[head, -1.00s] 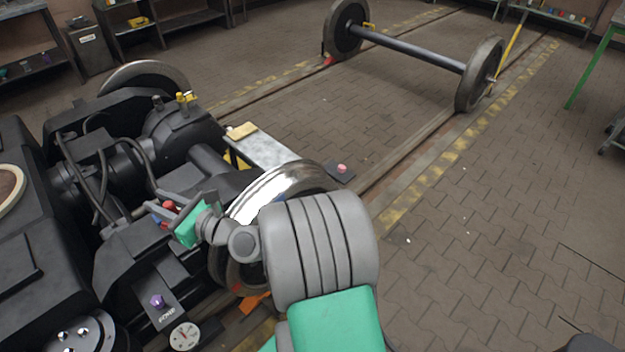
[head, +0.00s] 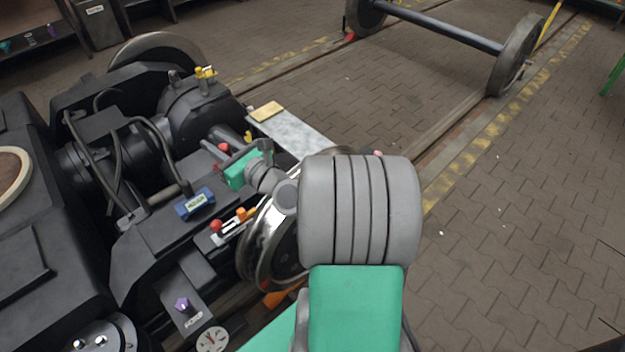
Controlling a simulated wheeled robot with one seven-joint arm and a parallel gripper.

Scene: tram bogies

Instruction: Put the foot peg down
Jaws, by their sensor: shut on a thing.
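My gripper (head: 223,152) has a green body and grey fingers. It is at the end of my grey and green arm, above the bogie and behind the shiny wheel. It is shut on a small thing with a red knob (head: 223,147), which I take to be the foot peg. The fingers hide most of it. It appears held in the air, but I cannot tell the clearance below.
The black bogie (head: 90,235) fills the left. On it are a blue labelled box (head: 195,203), a red-knobbed part (head: 216,226), a purple knob (head: 182,305) and a dial (head: 212,340). A pale plank (head: 290,133) lies behind. A loose wheelset (head: 450,34) stands on the rails.

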